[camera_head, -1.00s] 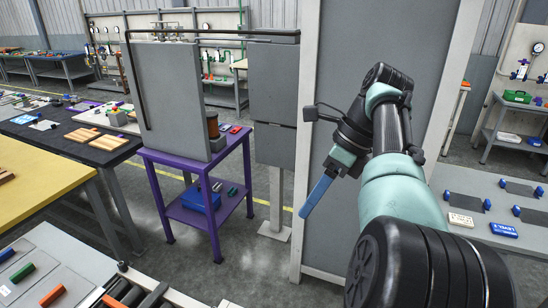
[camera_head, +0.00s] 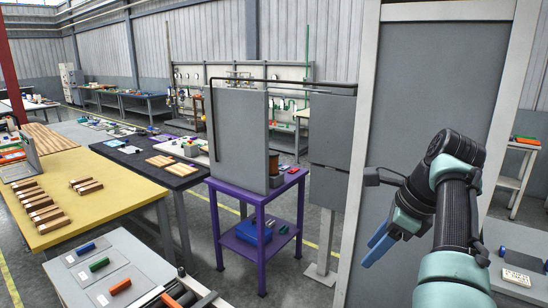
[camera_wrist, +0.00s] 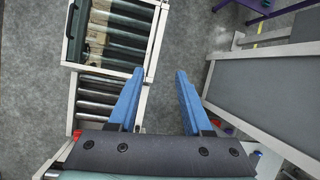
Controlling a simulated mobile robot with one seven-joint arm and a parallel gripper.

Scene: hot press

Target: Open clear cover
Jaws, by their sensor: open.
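My gripper (camera_wrist: 160,73) has two blue fingers spread apart with nothing between them. In the head view my gripper (camera_head: 368,260) hangs at the right, in front of a tall grey panel, its fingers pointing down and left. No clear cover can be made out in the head view.
A tall grey panel with a pale frame (camera_head: 384,110) stands close behind my arm. Rollers (camera_wrist: 100,98) lie left of the fingers. A purple table (camera_head: 232,187) holds a grey upright panel. A yellow table (camera_head: 110,212) with wooden blocks stands left. Grey floor shows between the tables.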

